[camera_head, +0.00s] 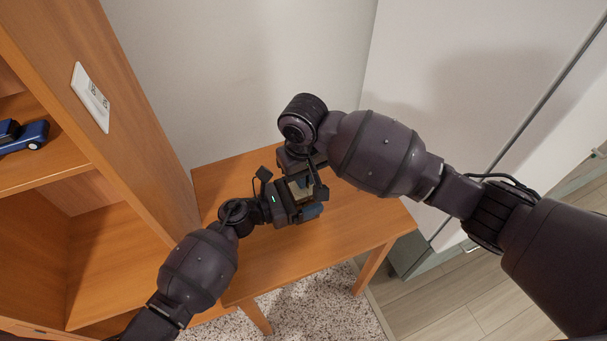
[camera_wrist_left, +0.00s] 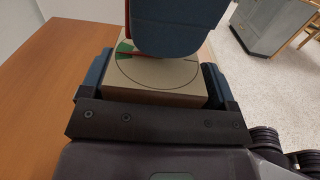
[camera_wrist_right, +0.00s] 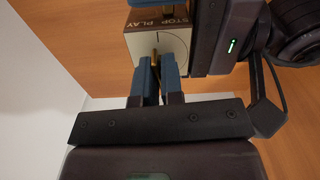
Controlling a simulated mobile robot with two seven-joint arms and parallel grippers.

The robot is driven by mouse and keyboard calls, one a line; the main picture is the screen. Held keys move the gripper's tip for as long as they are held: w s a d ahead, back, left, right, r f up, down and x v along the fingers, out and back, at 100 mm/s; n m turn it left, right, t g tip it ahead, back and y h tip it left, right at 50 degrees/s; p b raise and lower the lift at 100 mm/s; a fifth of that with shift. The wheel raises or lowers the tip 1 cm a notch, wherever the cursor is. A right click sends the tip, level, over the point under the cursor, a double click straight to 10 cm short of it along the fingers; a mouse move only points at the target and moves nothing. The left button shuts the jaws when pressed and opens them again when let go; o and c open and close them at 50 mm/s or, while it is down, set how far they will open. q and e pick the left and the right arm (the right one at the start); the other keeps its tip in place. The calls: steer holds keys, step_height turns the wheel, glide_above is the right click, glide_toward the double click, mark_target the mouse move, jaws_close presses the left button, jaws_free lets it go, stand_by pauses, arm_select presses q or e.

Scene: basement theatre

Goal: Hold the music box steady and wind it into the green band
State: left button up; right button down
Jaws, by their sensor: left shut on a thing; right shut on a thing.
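The music box (camera_wrist_left: 150,72) is a small beige block above the wooden table. In the left wrist view its face has a round dial line, with a green band (camera_wrist_left: 125,46) and a bit of red near the far edge. My left gripper (camera_head: 292,205) is shut on the box, a blue finger on each side. My right gripper (camera_wrist_right: 156,62) is shut on a thin brass winding key (camera_wrist_right: 156,44) on the box face. STOP and PLAY lettering shows on the adjoining face. The right fingers cover part of the dial in the left wrist view, so any pointer is hidden.
The wooden table (camera_head: 350,225) is clear around the grippers. A wooden shelf unit (camera_head: 130,130) stands at left with a blue toy car (camera_head: 25,137) on it. A white wall is behind, and a pale cabinet (camera_head: 460,70) stands at right.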

steer(key=shift+m, duration=0.6)
steer(key=c, duration=1.2)
jaws_free()
steer(key=shift+c, duration=0.2)
step_height(320, 180, up, 12)
